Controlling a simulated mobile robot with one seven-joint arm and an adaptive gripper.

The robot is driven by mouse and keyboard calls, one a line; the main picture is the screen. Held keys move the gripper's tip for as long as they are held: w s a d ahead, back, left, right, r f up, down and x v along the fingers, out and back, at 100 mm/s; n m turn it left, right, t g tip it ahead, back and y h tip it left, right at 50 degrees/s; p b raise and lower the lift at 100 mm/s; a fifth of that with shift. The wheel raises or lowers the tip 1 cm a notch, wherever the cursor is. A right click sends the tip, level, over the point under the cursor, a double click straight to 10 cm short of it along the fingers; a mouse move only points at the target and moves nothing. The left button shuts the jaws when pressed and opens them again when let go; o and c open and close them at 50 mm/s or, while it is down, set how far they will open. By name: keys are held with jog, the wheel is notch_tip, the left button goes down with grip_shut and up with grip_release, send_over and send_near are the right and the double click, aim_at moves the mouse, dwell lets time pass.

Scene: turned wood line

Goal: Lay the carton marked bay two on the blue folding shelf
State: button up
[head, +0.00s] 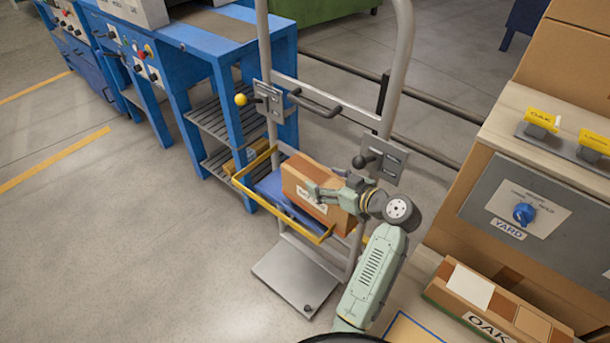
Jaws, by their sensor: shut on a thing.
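A brown carton (302,172) is over the blue folding shelf (271,190) of a grey hand truck, in the middle of the head view. My gripper (318,192) is shut on the carton from its right front side. The carton has a white label, mostly hidden behind the gripper, so its marking cannot be read. The shelf is folded out level, with a yellow rail around its edge. The carton covers the shelf's right part. I cannot tell whether the carton's underside touches the shelf.
The hand truck's grey frame (400,60) rises behind the carton, with a foot plate (298,275) below. A blue workbench (220,75) stands at left. A counter with a grey YARD panel (540,215) and a carton marked OAK (500,305) is at right. Floor at left is clear.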

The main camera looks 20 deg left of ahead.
aim_at(303, 163)
jog(key=w+a, duration=0.1)
jog(key=a, duration=0.1)
jog(key=w+a, duration=0.1)
jog(key=a, duration=0.2)
jog(key=w+a, duration=0.2)
jog(key=shift+a, duration=0.3)
jog(key=shift+f+b, duration=1)
jog(key=shift+f, duration=0.8)
jog(key=o, duration=2)
jog(key=p+v, duration=0.2)
jog(key=v, duration=1)
jog(key=shift+p, duration=0.4)
